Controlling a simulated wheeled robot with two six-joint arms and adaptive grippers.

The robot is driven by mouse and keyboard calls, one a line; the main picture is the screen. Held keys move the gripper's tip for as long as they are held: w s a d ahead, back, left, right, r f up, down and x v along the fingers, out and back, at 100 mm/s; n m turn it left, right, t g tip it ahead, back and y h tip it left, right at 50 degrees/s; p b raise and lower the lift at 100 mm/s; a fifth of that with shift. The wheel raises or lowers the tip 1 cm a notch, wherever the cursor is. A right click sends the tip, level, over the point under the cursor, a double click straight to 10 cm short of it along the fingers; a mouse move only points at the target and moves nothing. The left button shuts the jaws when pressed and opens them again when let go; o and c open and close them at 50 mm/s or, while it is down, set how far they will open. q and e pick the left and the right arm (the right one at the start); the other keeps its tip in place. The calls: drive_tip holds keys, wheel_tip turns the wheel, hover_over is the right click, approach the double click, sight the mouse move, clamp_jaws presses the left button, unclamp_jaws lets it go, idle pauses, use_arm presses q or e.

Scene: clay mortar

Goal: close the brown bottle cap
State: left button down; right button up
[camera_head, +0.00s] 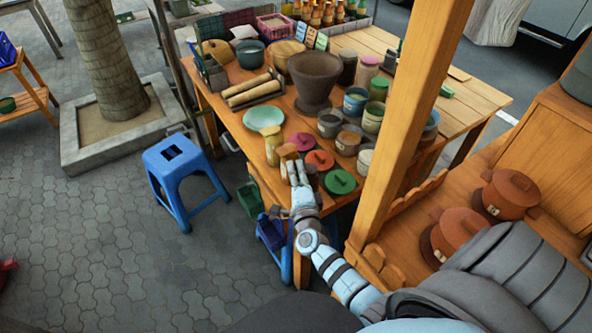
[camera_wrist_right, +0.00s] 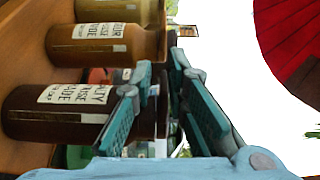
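In the right wrist view, a dark brown bottle (camera_wrist_right: 35,118) with a white printed label lies sideways in the picture at the left. Its right end is partly hidden behind one finger of my right gripper (camera_wrist_right: 163,75). In the head view, my right gripper (camera_head: 297,168) is at the front edge of the wooden table, close to a small brown item (camera_head: 287,154) and a yellowish bottle (camera_head: 272,146). My left gripper is not in view.
A lighter brown bottle (camera_wrist_right: 95,45) stands beside the dark one. A wooden post (camera_head: 410,120) rises right of the arm. A blue stool (camera_head: 178,165) stands left of the table.

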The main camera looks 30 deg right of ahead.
drive_tip(key=shift+o, duration=0.6)
drive_tip(key=v, duration=1.2)
